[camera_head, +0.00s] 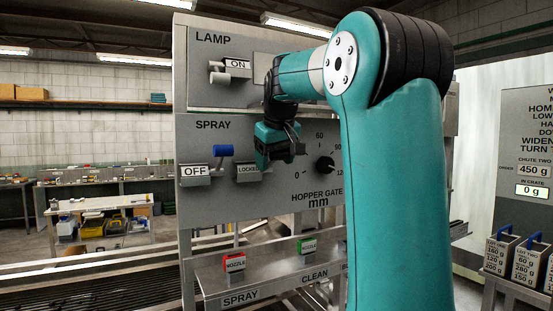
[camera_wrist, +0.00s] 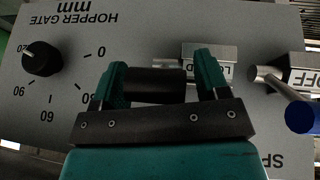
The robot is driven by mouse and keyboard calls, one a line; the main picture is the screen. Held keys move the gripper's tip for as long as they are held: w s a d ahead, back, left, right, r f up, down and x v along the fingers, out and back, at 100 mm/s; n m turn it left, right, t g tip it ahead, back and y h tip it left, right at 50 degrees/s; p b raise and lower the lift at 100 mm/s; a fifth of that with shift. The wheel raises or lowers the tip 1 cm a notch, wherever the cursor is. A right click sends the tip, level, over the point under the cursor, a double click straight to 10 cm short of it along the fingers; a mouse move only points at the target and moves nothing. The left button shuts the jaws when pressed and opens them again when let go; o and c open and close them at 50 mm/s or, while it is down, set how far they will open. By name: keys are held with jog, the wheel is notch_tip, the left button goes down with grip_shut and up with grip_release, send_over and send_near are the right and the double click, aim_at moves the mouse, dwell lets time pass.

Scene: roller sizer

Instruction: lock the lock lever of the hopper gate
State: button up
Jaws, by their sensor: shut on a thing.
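The lock lever's black grip (camera_wrist: 155,88) lies between the two teal fingers of my gripper (camera_wrist: 160,78) in the wrist view. My gripper is shut on it, close to the panel. A bit of metal shows behind the grip, beside the silver block with the LOCKED label (camera_wrist: 225,72). In the head view my gripper (camera_head: 283,143) is in front of the panel, just right of the LOCKED label (camera_head: 248,170), and hides most of the lever. The hopper gate dial (camera_head: 325,165) is a black knob right of my gripper; it also shows in the wrist view (camera_wrist: 42,58).
The blue-tipped SPRAY lever (camera_head: 223,151) with its OFF label (camera_head: 195,171) stands left of my gripper. The LAMP lever (camera_head: 220,77) is above, by an ON label.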

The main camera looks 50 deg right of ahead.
jog(key=shift+w+d+r, duration=0.1)
jog(key=shift+r, duration=0.15)
dwell(0.3)
jog(key=o, duration=1.2)
jog(key=shift+o, duration=0.2)
jog(key=shift+s+r+b, duration=0.2)
jog(key=shift+b, duration=0.45)
jog(key=s+a+b, duration=0.3)
jog(key=s+a, duration=0.5)
jog(key=s, duration=0.1)
jog(key=shift+a+r+b, duration=0.2)
jog(key=shift+r+b, duration=0.05)
jog(key=shift+b, duration=0.1)
